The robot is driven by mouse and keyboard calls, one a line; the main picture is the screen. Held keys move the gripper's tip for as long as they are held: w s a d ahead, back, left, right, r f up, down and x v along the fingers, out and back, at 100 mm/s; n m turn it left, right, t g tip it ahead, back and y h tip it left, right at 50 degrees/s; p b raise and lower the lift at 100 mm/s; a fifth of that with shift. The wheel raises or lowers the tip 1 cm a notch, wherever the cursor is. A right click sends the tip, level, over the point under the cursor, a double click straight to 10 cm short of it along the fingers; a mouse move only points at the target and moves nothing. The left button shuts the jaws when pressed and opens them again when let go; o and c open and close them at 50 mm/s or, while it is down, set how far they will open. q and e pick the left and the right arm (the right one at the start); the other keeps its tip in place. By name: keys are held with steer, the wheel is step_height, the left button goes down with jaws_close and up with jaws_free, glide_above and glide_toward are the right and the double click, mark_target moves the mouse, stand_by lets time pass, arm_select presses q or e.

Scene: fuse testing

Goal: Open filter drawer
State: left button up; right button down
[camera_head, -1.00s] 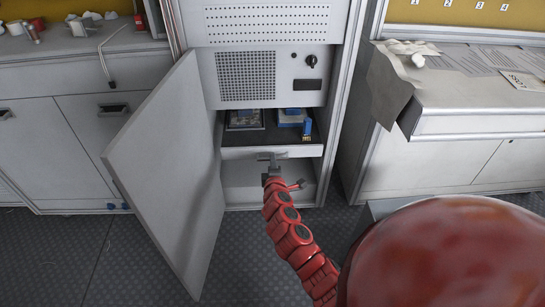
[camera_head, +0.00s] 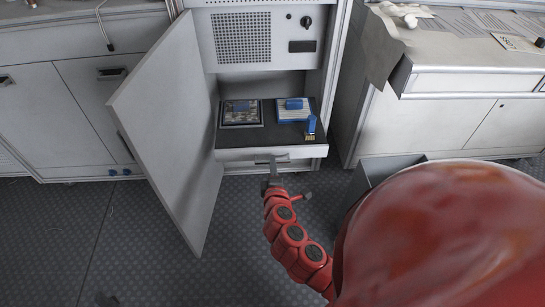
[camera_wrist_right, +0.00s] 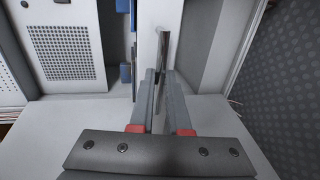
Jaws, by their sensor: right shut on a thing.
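The filter drawer (camera_head: 235,153) is a dark tray with a white front, sticking out of the tall white cabinet below its speaker panel. My right gripper (camera_head: 273,166) is at the middle of the drawer front, shut on the handle (camera_head: 266,157). In the right wrist view, the gripper fingers (camera_wrist_right: 164,85) are on either side of the metal handle bar (camera_wrist_right: 164,45). A framed grey-blue plate (camera_head: 241,113), a blue and white block (camera_head: 292,110) and a small upright blue part (camera_head: 311,125) are on the tray. My left gripper is not in view.
The cabinet door (camera_head: 165,125) stands open to the left of the drawer. A grey open box (camera_head: 375,172) is on the right, partly hidden. A bench (camera_head: 440,90) with papers stands at the right.

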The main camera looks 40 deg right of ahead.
steer(key=shift+s, duration=0.1)
steer(key=c, duration=0.9)
jaws_free()
steer(key=p+v, duration=0.5)
steer(key=v, duration=1.2)
steer(key=shift+s, duration=0.2)
steer(key=shift+r, duration=0.1)
